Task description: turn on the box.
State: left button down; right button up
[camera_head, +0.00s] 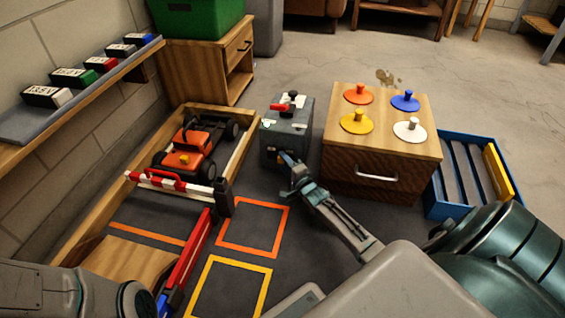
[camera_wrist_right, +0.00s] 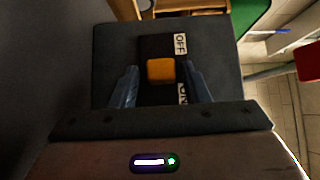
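The box (camera_head: 286,140) is dark grey and stands on the floor mat, with a red part and a black knob on top. In the right wrist view, the box face (camera_wrist_right: 112,52) has a black switch plate with an orange switch (camera_wrist_right: 161,70) and white OFF and ON labels. My right gripper (camera_head: 291,168) is at the box's near side. In the right wrist view its fingers (camera_wrist_right: 161,85) are spread, one on each side of the orange switch, with visible gaps. My left arm shows at the lower left of the head view; its gripper is out of sight.
A wooden cabinet (camera_head: 372,155) with coloured knobs stands right of the box. A wooden-edged bay with an orange car (camera_head: 190,145) and a striped barrier (camera_head: 172,185) is on the left. A blue tray (camera_head: 442,203) lies at the right.

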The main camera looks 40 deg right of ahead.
jog(key=shift+o, duration=0.3)
jog(key=shift+s, duration=0.1)
jog(key=shift+s+r+p, duration=0.1)
jog(key=shift+s+p, duration=0.15)
jog(key=shift+p, duration=0.1)
jog(key=s+p, duration=0.2)
jog(key=s, duration=0.1)
jog(key=s+p, duration=0.1)
jog(key=s, duration=0.2)
jog(key=s+p, duration=0.2)
jog(key=s, duration=0.1)
jog(key=shift+s+a+p, duration=0.3)
jog(key=shift+a, duration=0.1)
jog(key=shift+s, duration=0.25)
